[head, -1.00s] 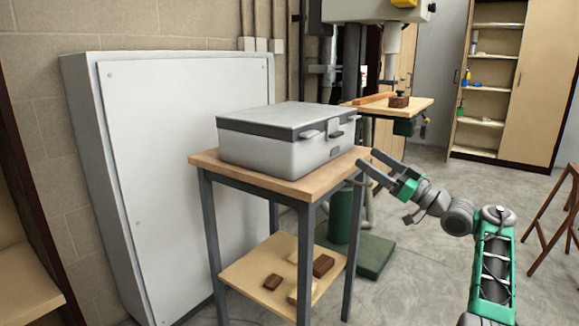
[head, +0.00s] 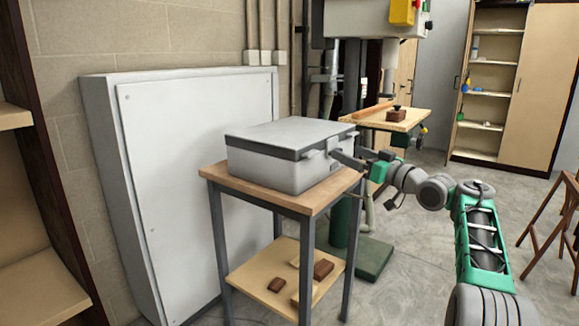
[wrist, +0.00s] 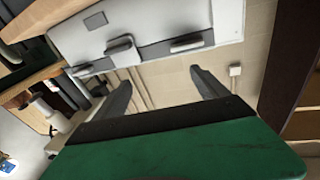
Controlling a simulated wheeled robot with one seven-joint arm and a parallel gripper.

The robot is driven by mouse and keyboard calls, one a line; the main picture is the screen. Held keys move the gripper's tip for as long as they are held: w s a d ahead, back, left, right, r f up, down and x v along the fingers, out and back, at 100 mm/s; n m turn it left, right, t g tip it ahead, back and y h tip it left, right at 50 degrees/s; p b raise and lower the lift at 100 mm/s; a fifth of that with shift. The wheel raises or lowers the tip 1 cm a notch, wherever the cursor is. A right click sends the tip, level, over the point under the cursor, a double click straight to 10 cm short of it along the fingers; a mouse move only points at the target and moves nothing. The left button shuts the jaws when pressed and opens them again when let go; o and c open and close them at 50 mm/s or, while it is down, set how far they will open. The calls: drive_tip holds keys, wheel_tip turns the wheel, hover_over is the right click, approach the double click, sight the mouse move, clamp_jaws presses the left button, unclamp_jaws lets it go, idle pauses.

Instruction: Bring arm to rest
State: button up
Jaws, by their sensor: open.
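My gripper (head: 352,160) is at the front right of a grey case (head: 275,165), near its latches. In the wrist view, the two dark fingers of my gripper (wrist: 163,85) are spread apart with nothing between them. The case (wrist: 225,20) fills the top of that view, just beyond the fingertips. Whether a finger touches the case I cannot tell. The case has its lid down and stands on a small wooden-topped table (head: 225,178). My arm stretches out from the lower right, bent at the elbow.
The table's lower shelf (head: 255,268) holds several brown and pale blocks. A tall white panel (head: 200,160) stands behind at left. A drill press with a wooden table (head: 420,115) is behind my gripper. A brown trestle (head: 550,215) stands at right. Floor between is clear.

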drive_tip(key=s+a+r+m+g+h+p, duration=0.25)
drive_tip(key=a+r+h+p, duration=0.25)
drive_tip(key=r+p, duration=0.3)
drive_tip(key=s+a+f+m+g+h+p, duration=0.1)
drive_tip(key=s+f+m+g+h+p, duration=0.15)
drive_tip(key=s+p, duration=0.65)
drive_tip(key=s+d+f+g+h+p, duration=0.1)
drive_tip(key=s+f+g+p, duration=0.1)
drive_tip(key=s, duration=0.8)
drive_tip(key=s+d+f+m+g+h+p, duration=0.1)
drive_tip(key=s+f+g+h+p, duration=0.1)
drive_tip(key=s, duration=0.9)
drive_tip(key=s+d+f+m+g+h+p, duration=0.1)
drive_tip(key=s+f+p, duration=0.3)
drive_tip(key=s, duration=0.6)
drive_tip(key=shift+s+d+f+g+h+p, duration=0.15)
drive_tip(key=shift+s+d+g+h+p, duration=0.25)
drive_tip(key=shift+g+p, duration=0.55)
